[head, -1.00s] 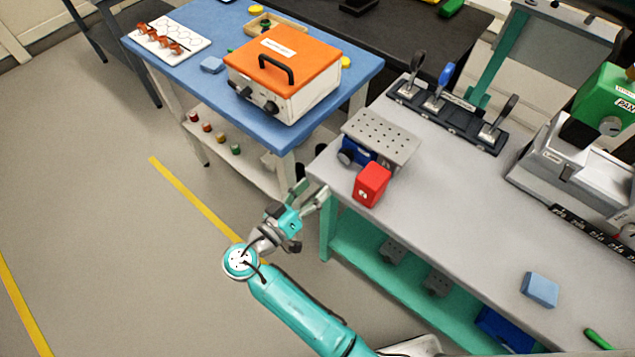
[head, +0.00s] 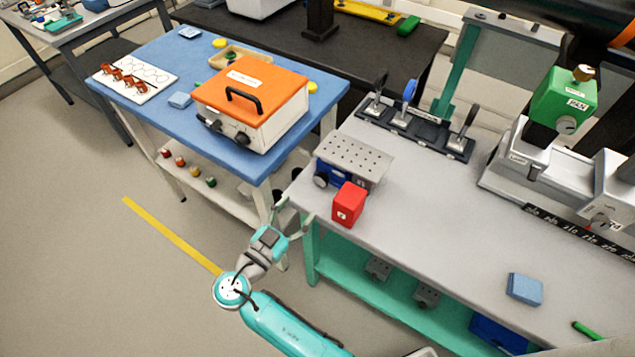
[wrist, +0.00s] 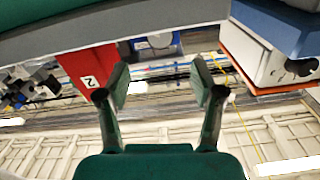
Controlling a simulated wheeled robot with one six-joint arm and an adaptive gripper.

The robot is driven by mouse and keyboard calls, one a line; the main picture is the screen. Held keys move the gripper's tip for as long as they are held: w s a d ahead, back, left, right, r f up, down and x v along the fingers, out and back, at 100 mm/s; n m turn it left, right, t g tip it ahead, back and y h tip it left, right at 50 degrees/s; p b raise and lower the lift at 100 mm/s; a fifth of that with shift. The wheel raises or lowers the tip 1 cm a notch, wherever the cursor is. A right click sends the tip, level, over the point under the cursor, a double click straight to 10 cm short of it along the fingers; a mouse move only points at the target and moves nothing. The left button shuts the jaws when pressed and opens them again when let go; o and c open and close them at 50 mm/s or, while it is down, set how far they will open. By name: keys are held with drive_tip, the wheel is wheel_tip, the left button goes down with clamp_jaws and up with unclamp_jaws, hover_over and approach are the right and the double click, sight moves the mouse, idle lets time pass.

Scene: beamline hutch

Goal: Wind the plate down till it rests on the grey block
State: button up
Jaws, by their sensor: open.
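The plate (head: 352,152) is a grey perforated top on a blue jack body (head: 331,174) near the bench's left corner. A dark round knob (head: 320,180) is on its near left side. A grey part under the plate's right end (head: 364,184) may be the grey block; the red block partly hides it, and I cannot see whether the plate touches it. My gripper (head: 295,213) is open and empty, just off the bench's left edge, in front of the knob side and apart from it. In the wrist view, the open fingers (wrist: 160,84) are below a pale knob (wrist: 160,40).
A red block (head: 349,204) stands close in front of the jack; it also shows in the wrist view (wrist: 86,70). Three levers (head: 416,122) stand behind. A blue block (head: 524,289) lies to the right. The blue table (head: 150,75) with an orange-lidded box (head: 251,88) is on the left.

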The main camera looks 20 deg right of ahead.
sight(319, 181)
drive_tip(key=x, duration=1)
drive_tip(key=shift+a, duration=0.1)
drive_tip(key=c, duration=1.1)
